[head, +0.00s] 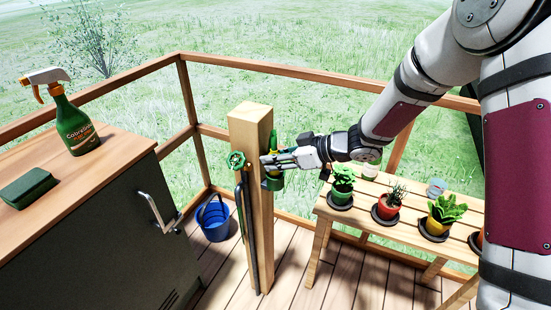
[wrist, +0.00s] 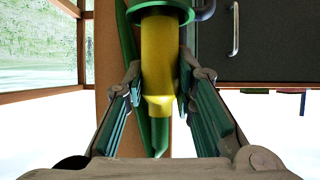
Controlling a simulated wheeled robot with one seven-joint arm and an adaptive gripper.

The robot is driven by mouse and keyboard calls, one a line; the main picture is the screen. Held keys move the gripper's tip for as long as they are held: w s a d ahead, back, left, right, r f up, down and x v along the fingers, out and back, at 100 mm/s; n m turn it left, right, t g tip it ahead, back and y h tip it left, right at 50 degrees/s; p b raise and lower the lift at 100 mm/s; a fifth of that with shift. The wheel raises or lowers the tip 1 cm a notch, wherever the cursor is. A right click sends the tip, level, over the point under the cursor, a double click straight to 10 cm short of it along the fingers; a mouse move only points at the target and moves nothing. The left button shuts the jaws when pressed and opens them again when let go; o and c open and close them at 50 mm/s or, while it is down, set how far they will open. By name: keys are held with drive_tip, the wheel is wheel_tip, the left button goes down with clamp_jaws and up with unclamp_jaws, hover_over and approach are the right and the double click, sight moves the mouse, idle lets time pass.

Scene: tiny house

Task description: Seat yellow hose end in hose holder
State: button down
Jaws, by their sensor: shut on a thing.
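The yellow hose end (wrist: 158,55) stands between the fingers of my gripper (wrist: 161,85) in the wrist view, which appears upside down. My gripper (head: 277,160) is shut on it beside the wooden post in the head view. The hose holder (head: 272,182), a dark green ring, shows just below my fingers. In the wrist view, the holder's green rim (wrist: 160,14) surrounds one end of the yellow part; I cannot tell how deep it sits. A green tapered part extends from the other end. In the head view, my fingers hide most of the hose end.
The wooden post (head: 250,190) carries a green valve wheel (head: 236,160) and a dark pipe. A plant bench (head: 350,212) with several pots stands close on the right. A blue bucket (head: 214,222) is on the deck behind. A cabinet (head: 110,235) with a spray bottle (head: 74,124) is at left.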

drive_tip(key=c, duration=1.3)
unclamp_jaws()
drive_tip(key=shift+c, duration=0.2)
